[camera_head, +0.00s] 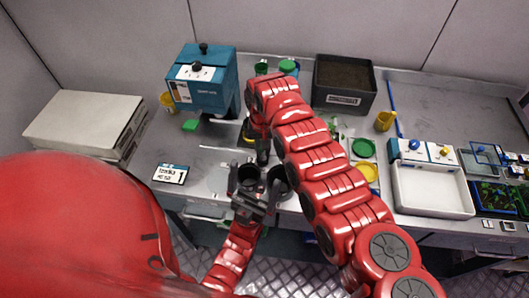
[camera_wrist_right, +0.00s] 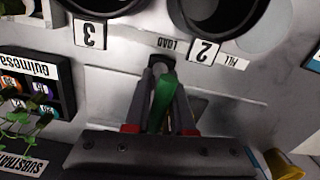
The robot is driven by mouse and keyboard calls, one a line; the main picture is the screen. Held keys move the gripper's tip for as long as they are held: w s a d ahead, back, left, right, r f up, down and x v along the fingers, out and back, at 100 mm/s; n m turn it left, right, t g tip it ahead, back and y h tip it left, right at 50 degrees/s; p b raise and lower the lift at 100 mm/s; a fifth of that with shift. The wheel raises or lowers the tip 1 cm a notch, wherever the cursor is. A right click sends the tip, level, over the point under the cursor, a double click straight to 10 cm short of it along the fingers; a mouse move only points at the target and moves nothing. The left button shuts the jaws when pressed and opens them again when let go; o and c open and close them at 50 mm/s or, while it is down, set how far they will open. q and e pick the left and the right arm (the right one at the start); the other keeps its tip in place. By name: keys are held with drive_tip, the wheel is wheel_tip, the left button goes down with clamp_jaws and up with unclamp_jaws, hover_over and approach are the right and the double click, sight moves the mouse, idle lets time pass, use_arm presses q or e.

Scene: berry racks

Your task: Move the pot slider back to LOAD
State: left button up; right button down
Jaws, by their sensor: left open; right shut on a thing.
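My right gripper (camera_wrist_right: 162,88) is shut on a green upright piece, seemingly the pot slider's handle (camera_wrist_right: 164,102). Its two grey fingers press on both sides of it. Beyond the fingertips, a dark rounded end (camera_wrist_right: 160,66) sits close to the LOAD label (camera_wrist_right: 163,43). The FILL label (camera_wrist_right: 235,62) is off to the right in the wrist view. In the head view, my right gripper (camera_head: 262,158) points down behind the dark pots, and my arm hides the slider. My left gripper (camera_head: 250,192) is open at the front, near the left dark pot (camera_head: 248,174).
Dark round openings stand beside the number 3 label (camera_wrist_right: 90,34) and number 2 label (camera_wrist_right: 204,51). A blue machine (camera_head: 203,82) stands at the back left, and a soil bin (camera_head: 343,84) at the back. A white tray (camera_head: 432,190) lies right. The bench around the tomato sign (camera_head: 171,174) is clear.

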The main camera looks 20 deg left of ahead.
drive_tip(key=c, duration=0.8)
unclamp_jaws()
drive_tip(key=shift+a, duration=0.15)
drive_tip(key=shift+c, duration=0.2)
wheel_tip(320, 180, up, 12)
drive_tip(key=b, duration=0.4)
drive_tip(key=shift+f, duration=0.1)
wheel_tip(320, 180, up, 6)
drive_tip(key=shift+f, duration=0.2)
